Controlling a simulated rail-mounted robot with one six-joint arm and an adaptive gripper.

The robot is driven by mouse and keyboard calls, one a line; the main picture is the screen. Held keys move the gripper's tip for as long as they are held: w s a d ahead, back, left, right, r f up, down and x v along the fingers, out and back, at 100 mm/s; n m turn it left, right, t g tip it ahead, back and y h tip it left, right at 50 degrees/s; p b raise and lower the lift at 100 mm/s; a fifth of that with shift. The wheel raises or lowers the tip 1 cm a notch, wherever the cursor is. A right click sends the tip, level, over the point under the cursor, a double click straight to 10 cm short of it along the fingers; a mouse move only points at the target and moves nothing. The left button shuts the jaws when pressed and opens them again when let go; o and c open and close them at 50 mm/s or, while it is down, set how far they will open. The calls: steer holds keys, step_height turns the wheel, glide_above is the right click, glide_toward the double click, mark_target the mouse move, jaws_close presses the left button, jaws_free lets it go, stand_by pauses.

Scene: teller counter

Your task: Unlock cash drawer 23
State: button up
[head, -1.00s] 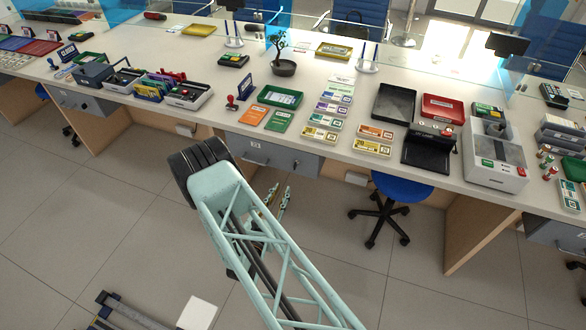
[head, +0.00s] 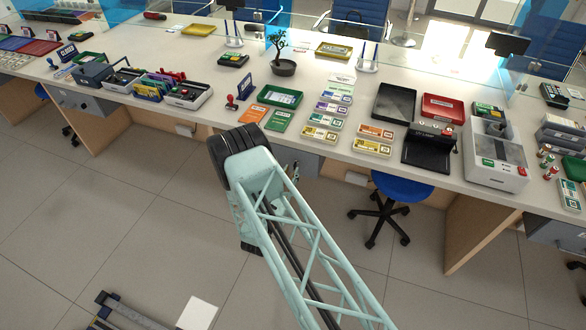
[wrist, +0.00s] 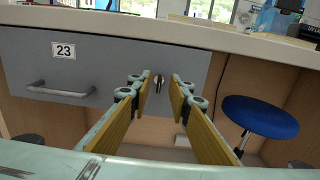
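Cash drawer 23 (wrist: 100,75) is a grey front under the counter in the wrist view, with a white "23" label (wrist: 64,51) and a bar handle (wrist: 60,91) on its left part. It looks closed. A small metal key or lock piece (wrist: 158,81) sits on the drawer's right part. My gripper (wrist: 160,86) is open, its two yellow-padded fingers on either side of the lock piece in the picture, apparently short of it. In the head view the drawer (head: 308,163) is mostly hidden behind my arm.
A blue stool (head: 402,187) stands right of the drawer; it also shows in the wrist view (wrist: 260,116). The counter top (head: 340,182) overhangs the drawer and carries trays and note bundles.

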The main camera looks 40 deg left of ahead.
mark_target(294, 166)
steer(key=shift+x, duration=1.7)
jaws_close()
